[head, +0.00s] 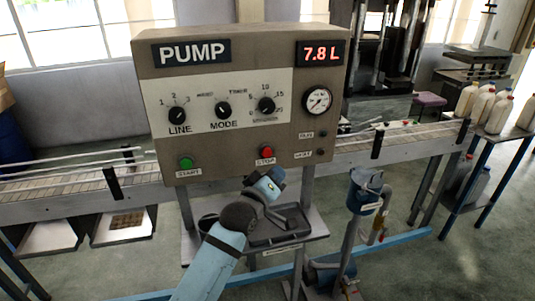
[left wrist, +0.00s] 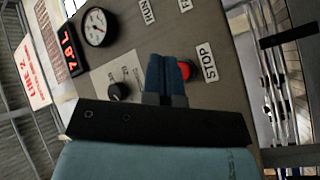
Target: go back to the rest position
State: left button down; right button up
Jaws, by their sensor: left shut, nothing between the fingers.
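The pump control box (head: 235,155) stands in the middle of the head view, with PUMP on its label and 7.8 L on its red display (head: 320,54). The green START button (head: 186,163) is at its lower left and the red STOP button (head: 267,152) right of it. My left gripper (head: 272,180) is shut and empty, just below and in front of the STOP button. In the left wrist view the shut fingers (left wrist: 166,75) partly cover the STOP button (left wrist: 185,69); I cannot tell whether they touch it. My right gripper is not in view.
A conveyor (head: 70,184) runs behind the box to both sides. A small shelf with a dark tray (head: 282,232) sits below the box. A blue pump unit (head: 366,185) stands at the right. White bottles (head: 490,108) stand on a rack at the far right.

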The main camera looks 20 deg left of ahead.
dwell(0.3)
pick_arm(q)
jog(key=s+f+m+g, duration=0.2)
jog(key=s+f, duration=0.3)
jog(key=f, duration=0.3)
jog(key=s+f+m+g, duration=0.1)
jog(key=s+f+m, duration=0.1)
jog(key=s+f, duration=0.45)
jog(key=s+a+f+m+g+y, duration=0.1)
jog(key=s+f+m+g, duration=0.3)
jog(key=s+f, duration=1.3)
jog(key=s+a+m, duration=0.1)
jog(key=s+m, duration=0.1)
jog(key=s, duration=0.2)
jog(key=shift+s+f, duration=0.2)
